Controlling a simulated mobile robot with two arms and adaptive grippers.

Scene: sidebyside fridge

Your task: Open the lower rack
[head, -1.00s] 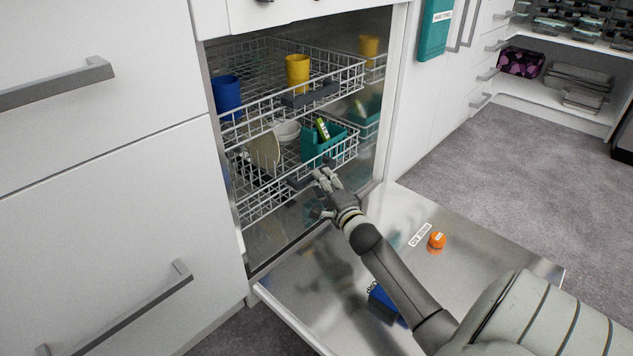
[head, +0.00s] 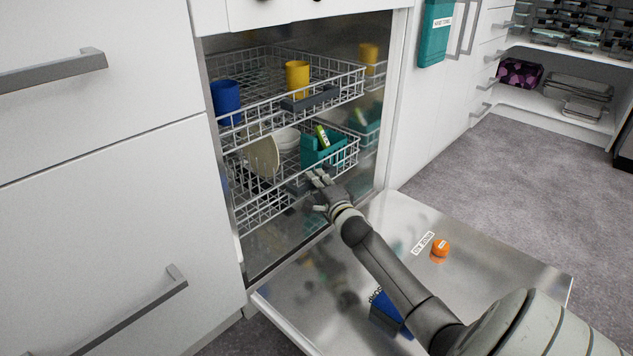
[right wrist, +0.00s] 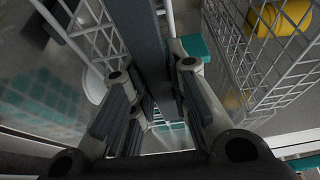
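The lower rack (head: 263,208) is a white wire basket inside the dishwasher, below the upper rack. It holds pale plates (head: 263,157) and a teal cutlery basket (head: 318,153). Its dark grey handle (head: 298,187) is on the front, partly hidden by my right gripper (head: 318,184). In the right wrist view, my right gripper (right wrist: 158,112) has its fingers apart. The dark handle bar (right wrist: 148,45) runs between or just beyond them; contact cannot be told. My left gripper is out of view.
The dishwasher door (head: 470,262) lies folded down, with an orange item (head: 440,250) and a blue item (head: 390,312) on it. The upper rack (head: 345,85) holds a blue cup (head: 226,98) and a yellow cup (head: 297,75). White drawers (head: 100,170) stand at left.

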